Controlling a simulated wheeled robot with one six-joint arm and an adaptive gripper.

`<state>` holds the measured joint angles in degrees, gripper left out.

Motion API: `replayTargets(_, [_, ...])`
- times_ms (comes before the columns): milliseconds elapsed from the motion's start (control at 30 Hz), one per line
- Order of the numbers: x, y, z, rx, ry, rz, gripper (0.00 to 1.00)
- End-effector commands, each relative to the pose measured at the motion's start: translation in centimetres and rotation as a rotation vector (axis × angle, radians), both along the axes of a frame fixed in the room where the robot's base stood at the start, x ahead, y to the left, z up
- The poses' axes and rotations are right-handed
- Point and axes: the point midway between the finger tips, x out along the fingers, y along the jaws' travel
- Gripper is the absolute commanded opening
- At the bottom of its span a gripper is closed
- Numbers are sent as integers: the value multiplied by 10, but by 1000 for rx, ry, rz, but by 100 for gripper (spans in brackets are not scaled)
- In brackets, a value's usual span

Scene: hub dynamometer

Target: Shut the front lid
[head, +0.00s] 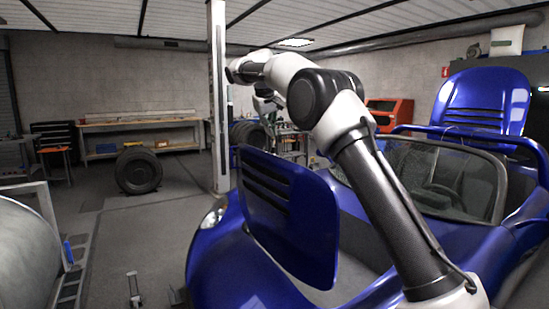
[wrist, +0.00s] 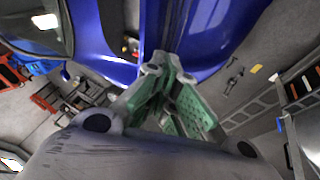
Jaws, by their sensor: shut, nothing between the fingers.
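The front lid (head: 288,212) is a blue slotted panel on the blue car (head: 225,265). It stands raised and tilted over the car's front, with an open gap under its right side. My gripper (head: 265,106) shows small in the head view, above the lid's upper edge and partly hidden by my arm. In the wrist view my gripper (wrist: 163,68) has its green-padded fingers together, with nothing held. Blue bodywork (wrist: 195,35) lies just beyond the fingertips. I cannot tell whether they touch it, or which blue surface there is the lid.
A second blue lid (head: 487,100) stands raised at the car's rear. The windshield (head: 445,180) is right of my arm. A large metal roller (head: 25,260) stands at left, a post (head: 218,95) behind the car. Floor between roller and car is mostly open.

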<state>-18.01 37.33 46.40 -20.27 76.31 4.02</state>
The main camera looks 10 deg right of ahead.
Motion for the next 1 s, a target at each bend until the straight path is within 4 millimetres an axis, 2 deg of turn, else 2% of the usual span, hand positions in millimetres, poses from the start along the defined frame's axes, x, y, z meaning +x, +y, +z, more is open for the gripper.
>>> replayTargets(33, [11,10,-8,-7,-3,4,0])
replayTargets(100, [20,17,-15,-15,-9,6,0])
replayTargets(333, [33,20,-32,-23,-11,6,0])
replayTargets(767, [71,-1,-108,-23,-10,6,0])
replayTargets(1000, [81,-28,-121,-22,-12,5,0])
